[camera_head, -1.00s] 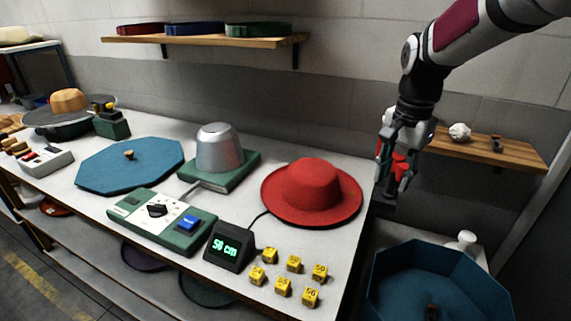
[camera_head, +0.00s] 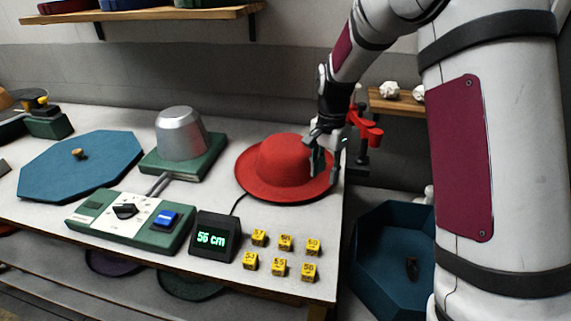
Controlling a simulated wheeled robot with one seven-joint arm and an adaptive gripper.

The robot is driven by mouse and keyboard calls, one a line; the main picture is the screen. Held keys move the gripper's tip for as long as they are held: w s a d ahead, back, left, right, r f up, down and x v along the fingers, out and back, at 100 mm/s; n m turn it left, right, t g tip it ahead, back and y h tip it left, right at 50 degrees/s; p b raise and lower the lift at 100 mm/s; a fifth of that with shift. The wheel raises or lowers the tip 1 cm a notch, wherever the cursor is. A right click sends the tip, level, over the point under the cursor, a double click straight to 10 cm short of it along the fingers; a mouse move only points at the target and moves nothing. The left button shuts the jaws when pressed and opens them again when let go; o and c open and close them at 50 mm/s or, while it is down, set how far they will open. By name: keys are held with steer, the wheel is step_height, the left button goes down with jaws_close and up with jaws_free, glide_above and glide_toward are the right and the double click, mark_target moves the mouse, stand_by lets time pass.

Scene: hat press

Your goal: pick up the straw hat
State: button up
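A red wide-brimmed hat (camera_head: 285,165) with a rounded crown lies brim down at the right end of the white workbench. It is the only whole hat in view; its material is hard to tell, and I see no straw-coloured hat now. My gripper (camera_head: 327,163) is at the right side of this hat, pointing down, over the right part of the brim and beside the crown. Its two fingers are apart, with one in front of the crown's right side. Whether they touch the hat or the brim is between them, I cannot tell.
A metal hat block (camera_head: 181,135) on a green base, a blue octagonal lid (camera_head: 82,165), a control box (camera_head: 131,220), a display (camera_head: 212,236) reading about 56 cm and several yellow number cubes (camera_head: 280,267) occupy the bench (camera_head: 350,200). A red clamp-like part (camera_head: 366,131) is behind my gripper. A blue bin (camera_head: 385,245) stands right.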

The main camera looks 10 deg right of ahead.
mark_target(324, 188)
steer(key=shift+w+d+f, duration=0.1)
steer(key=shift+w+f, duration=0.05)
steer(key=shift+f, duration=2.6)
